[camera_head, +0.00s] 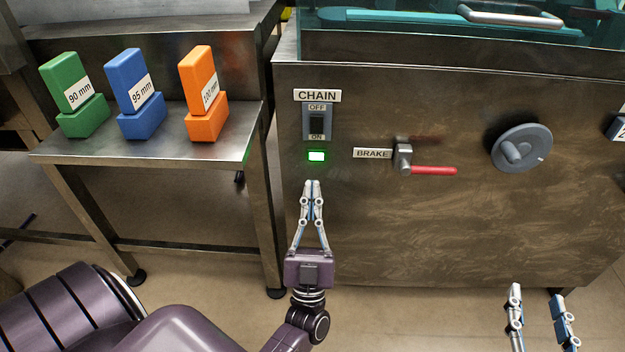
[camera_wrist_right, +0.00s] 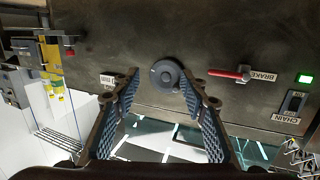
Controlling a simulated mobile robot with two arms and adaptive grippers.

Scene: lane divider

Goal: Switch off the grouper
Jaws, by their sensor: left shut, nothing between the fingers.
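The chain switch (camera_head: 317,123) is a dark rocker in a grey plate on the steel cabinet, marked OFF above and ON below. Its position is too small to tell. The green lamp (camera_head: 316,156) below it is lit. My left gripper (camera_head: 313,184) is shut and empty, its tips pointing up just below the lamp in the picture. The switch (camera_wrist_right: 293,102) and lit lamp (camera_wrist_right: 304,78) also show, upside down, in the right wrist view. My right gripper (camera_head: 539,292) is open and empty at the lower right, facing the cabinet's handwheel (camera_wrist_right: 167,74).
A brake lever (camera_head: 432,170) with a red handle sticks out right of the switch; the grey handwheel (camera_head: 521,147) is further right. A steel side table (camera_head: 160,150) at the left holds green (camera_head: 75,95), blue (camera_head: 135,95) and orange (camera_head: 203,95) blocks.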

